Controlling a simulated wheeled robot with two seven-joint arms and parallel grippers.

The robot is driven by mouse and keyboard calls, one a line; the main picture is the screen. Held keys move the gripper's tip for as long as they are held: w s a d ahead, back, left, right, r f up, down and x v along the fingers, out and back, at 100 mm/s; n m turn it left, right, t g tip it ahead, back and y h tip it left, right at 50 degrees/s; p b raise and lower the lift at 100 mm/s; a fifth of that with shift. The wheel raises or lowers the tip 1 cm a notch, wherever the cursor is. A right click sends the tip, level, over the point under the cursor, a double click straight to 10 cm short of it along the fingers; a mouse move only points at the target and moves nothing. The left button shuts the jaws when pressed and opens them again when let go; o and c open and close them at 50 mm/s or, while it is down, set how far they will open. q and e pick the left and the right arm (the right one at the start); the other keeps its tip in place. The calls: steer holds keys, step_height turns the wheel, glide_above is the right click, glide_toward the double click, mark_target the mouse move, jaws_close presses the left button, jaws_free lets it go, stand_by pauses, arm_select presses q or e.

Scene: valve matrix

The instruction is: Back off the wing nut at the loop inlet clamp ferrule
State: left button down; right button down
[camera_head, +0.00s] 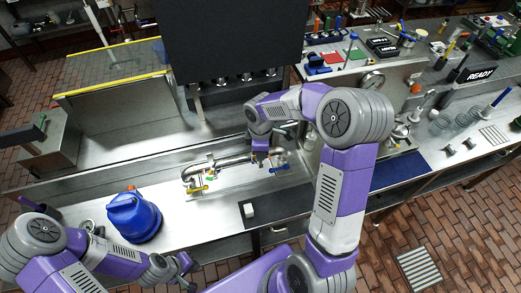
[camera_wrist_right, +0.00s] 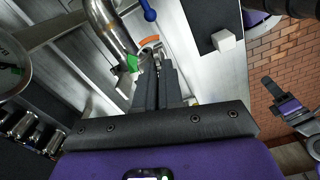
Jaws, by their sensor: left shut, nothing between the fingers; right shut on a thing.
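The steel pipe loop (camera_head: 228,161) lies on the bench in the middle of the head view; its bend also shows in the right wrist view (camera_wrist_right: 108,28). My right gripper (camera_wrist_right: 152,62) reaches down to the end of this pipe. Its fingers are shut on a small metal piece at the clamp, which looks like the wing nut; the fingertips mostly hide it. A green part (camera_wrist_right: 132,63) and an orange band (camera_wrist_right: 150,40) are close to the fingertips. My left gripper (camera_head: 186,266) is shut and empty, low in the head view and away from the pipe.
A blue jug (camera_head: 133,217) stands left of the pipe. A yellow handle (camera_head: 197,188) and a blue handle (camera_head: 279,168) stick out around the loop. A white block (camera_head: 249,210) sits on a dark mat (camera_head: 285,205). A gauge (camera_wrist_right: 12,66) is at the wrist view's left edge.

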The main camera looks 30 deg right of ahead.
steer(key=shift+n+p, duration=0.35)
steer(key=shift+n, duration=0.75)
steer(key=c, duration=1.3)
jaws_free()
steer(key=shift+o, duration=0.2)
step_height(320, 180, up, 8)
steer(key=shift+f, duration=0.2)
